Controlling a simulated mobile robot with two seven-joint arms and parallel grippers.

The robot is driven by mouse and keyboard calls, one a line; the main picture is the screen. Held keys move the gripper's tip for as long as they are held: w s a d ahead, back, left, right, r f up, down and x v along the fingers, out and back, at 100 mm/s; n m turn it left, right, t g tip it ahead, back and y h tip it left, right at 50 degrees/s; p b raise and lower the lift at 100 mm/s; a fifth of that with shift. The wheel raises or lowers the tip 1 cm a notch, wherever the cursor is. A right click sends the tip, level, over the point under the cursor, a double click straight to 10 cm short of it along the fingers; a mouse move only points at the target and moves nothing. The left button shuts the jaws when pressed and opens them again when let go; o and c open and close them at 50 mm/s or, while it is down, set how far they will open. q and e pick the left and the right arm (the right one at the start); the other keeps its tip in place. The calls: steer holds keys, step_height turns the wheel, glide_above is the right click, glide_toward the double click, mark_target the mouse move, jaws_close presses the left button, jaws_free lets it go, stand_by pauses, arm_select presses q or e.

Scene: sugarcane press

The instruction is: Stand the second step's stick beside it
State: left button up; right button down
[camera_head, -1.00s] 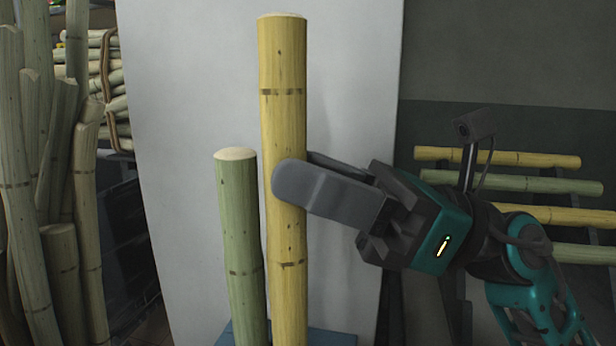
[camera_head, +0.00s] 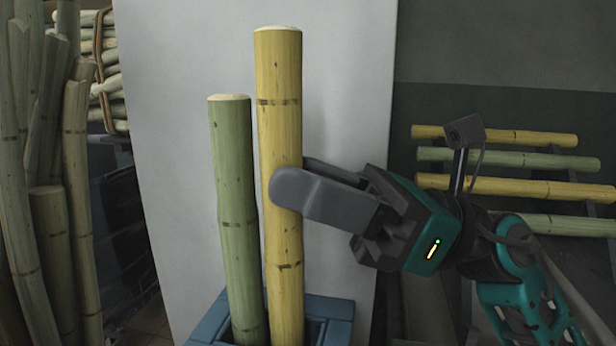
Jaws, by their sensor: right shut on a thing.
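A tall yellow stick (camera_head: 280,130) stands upright in the head view, its lower end in or just above a blue crate (camera_head: 339,309); I cannot tell whether it rests on the bottom. My right gripper (camera_head: 300,190) is shut on the yellow stick around its middle. A shorter green stick (camera_head: 236,190) stands just left of it in the crate, tilted slightly. The two sticks are close together, with a narrow gap near the top. My left gripper is not in view.
A pale upright panel (camera_head: 180,150) stands behind the sticks. A cluster of green sticks (camera_head: 75,170) stands at the left, with a tied bundle (camera_head: 105,60) behind. At right, several sticks lie level on a rack (camera_head: 500,185).

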stand_by(0.3)
steer(key=c, duration=0.7)
jaws_free()
steer(key=o, duration=0.6)
steer(key=shift+v, duration=3.5)
steer(key=shift+r, duration=0.1)
